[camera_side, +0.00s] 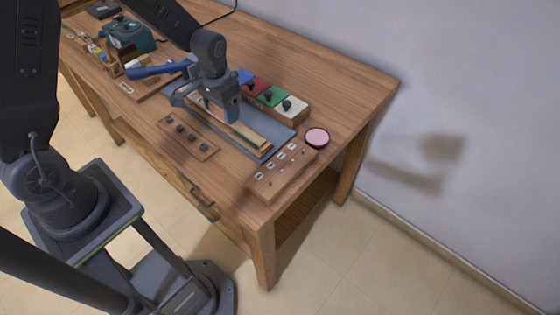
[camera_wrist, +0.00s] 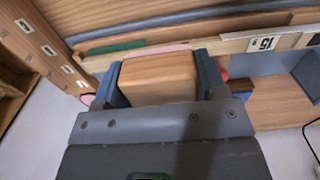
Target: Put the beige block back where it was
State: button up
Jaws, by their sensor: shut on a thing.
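My gripper (camera_wrist: 160,72) is shut on a tan, wood-grained block, which I take for the beige block (camera_wrist: 158,78), in the wrist view. One blue-grey finger presses on each side of it. In the side view my gripper (camera_side: 228,112) points down over the grey tray (camera_side: 283,137), and the held block cannot be made out there. In the tray lies a long wooden piece with a green strip (camera_side: 245,137). The green strip (camera_wrist: 118,46) also shows just beyond the block in the wrist view. Whether the block touches anything below is unclear.
Wooden boxes with coloured tops and black knobs (camera_side: 287,104) stand behind the tray. A pink disc (camera_side: 317,137) and a wooden switch board (camera_side: 282,172) lie to the right. A knobbed board (camera_side: 187,137) lies in front. A teal machine (camera_side: 127,33) stands at the far left.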

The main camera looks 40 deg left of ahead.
jog(key=s+a+r, duration=0.3)
jog(key=s+r, duration=0.1)
jog(key=s, duration=0.6)
send_over(230, 169)
notch_tip(230, 169, down, 7)
jog(key=shift+a+f, duration=0.1)
jog(key=shift+f, duration=2.15)
jog(key=shift+f, duration=0.2)
